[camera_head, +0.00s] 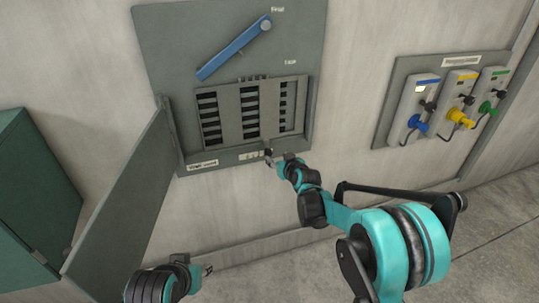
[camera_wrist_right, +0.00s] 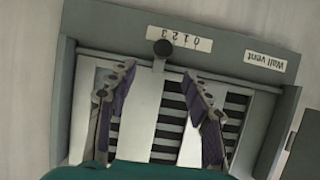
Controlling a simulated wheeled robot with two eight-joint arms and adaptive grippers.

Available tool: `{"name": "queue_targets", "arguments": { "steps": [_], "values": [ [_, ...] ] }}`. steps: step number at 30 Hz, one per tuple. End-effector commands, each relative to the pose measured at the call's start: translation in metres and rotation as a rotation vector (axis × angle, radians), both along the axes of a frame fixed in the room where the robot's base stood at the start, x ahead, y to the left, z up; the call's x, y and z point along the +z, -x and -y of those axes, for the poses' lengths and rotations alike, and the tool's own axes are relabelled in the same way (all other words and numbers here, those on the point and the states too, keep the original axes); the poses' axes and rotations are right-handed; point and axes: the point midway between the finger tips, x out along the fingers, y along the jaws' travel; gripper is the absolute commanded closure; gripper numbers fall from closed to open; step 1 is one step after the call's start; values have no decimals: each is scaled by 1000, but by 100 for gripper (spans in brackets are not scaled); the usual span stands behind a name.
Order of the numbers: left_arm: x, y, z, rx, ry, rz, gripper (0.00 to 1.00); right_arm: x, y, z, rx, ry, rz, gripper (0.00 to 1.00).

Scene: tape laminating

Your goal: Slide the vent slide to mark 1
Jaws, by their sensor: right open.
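The wall vent is a grey louvred panel (camera_head: 250,112) with dark slots. Its vent slide has a dark round knob (camera_wrist_right: 163,47) on a short stem, beside the left part of a white number strip (camera_wrist_right: 186,39) in the right wrist view, where the vent appears upside down. I cannot tell exactly which mark it points to. In the head view the strip (camera_head: 253,154) is at the panel's lower edge. My right gripper (camera_head: 272,158) is open at that edge; in the wrist view its fingertips (camera_wrist_right: 160,74) stand either side of the stem, apparently not touching it. My left gripper (camera_head: 207,270) is low, away from the vent.
A blue lever (camera_head: 234,48) sits above the louvres. An open grey door (camera_head: 125,190) stands left of the vent, with a green cabinet (camera_head: 35,195) further left. A panel of blue, yellow and green connectors (camera_head: 445,98) is on the right wall.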

Motion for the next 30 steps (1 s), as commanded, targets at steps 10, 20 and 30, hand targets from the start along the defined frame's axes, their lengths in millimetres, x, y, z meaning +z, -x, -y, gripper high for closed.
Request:
{"name": "queue_targets", "arguments": {
  "steps": [10,20,30],
  "values": [
    [-6,0,0,0,0,0,65,-26,-35,-15,9,-5,33,50],
    [-18,0,0,0,0,0,65,-44,-79,-30,9,-5,33,50],
    [-19,0,0,0,0,0,65,-47,-88,-32,8,-5,32,50]
  ]
}}
